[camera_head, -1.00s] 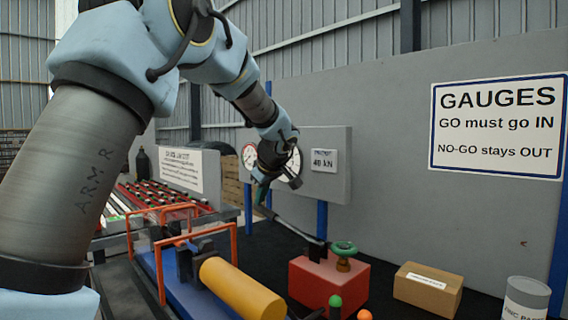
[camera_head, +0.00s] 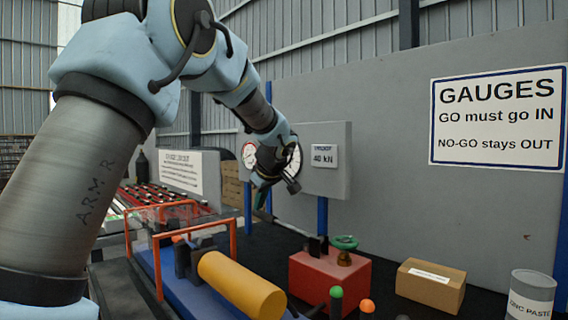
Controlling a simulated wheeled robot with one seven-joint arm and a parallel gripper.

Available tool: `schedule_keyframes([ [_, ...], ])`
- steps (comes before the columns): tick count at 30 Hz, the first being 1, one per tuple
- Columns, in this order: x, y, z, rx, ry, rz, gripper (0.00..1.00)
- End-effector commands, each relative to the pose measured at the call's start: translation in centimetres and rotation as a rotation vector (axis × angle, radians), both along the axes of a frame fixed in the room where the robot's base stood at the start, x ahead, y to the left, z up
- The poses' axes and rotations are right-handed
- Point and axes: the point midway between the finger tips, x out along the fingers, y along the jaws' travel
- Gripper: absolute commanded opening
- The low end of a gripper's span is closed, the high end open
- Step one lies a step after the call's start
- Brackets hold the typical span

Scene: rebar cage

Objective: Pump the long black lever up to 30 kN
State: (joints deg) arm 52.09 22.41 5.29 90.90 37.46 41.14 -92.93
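The red pump block (camera_head: 322,284) stands on the dark bench, with a black bracket (camera_head: 318,246) and a green handwheel (camera_head: 344,243) on top. I cannot make out the long black lever clearly against the dark bench. My gripper (camera_head: 264,192) hangs left of and above the block, in front of the gauge panel (camera_head: 336,182). Its fingers are small and dark, so their opening and any hold on the lever cannot be told. Two round gauges show: the left gauge (camera_head: 249,155) and the right gauge (camera_head: 296,160), partly hidden by my wrist. Their readings are not legible. A plate (camera_head: 324,157) reads 40 kN.
A yellow cylinder (camera_head: 240,284) lies on a blue bed (camera_head: 172,274) with orange guard frames (camera_head: 233,254). Green (camera_head: 336,292) and orange (camera_head: 367,305) knobs stand in front of the block. A cardboard box (camera_head: 430,286) and a grey can (camera_head: 530,296) are at right.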

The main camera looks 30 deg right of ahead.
Motion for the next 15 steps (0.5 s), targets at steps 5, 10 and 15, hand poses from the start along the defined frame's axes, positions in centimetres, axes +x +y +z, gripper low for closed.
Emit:
schedule_keyframes([
  [5,-0.05,-0.06,-0.01,0.000,0.001,0.000,0.00],
  [10,-0.04,-0.05,-0.18,0.000,0.001,0.000,0.00],
  [15,-0.01,-0.06,-1.00,-0.001,0.001,-0.001,0.00],
])
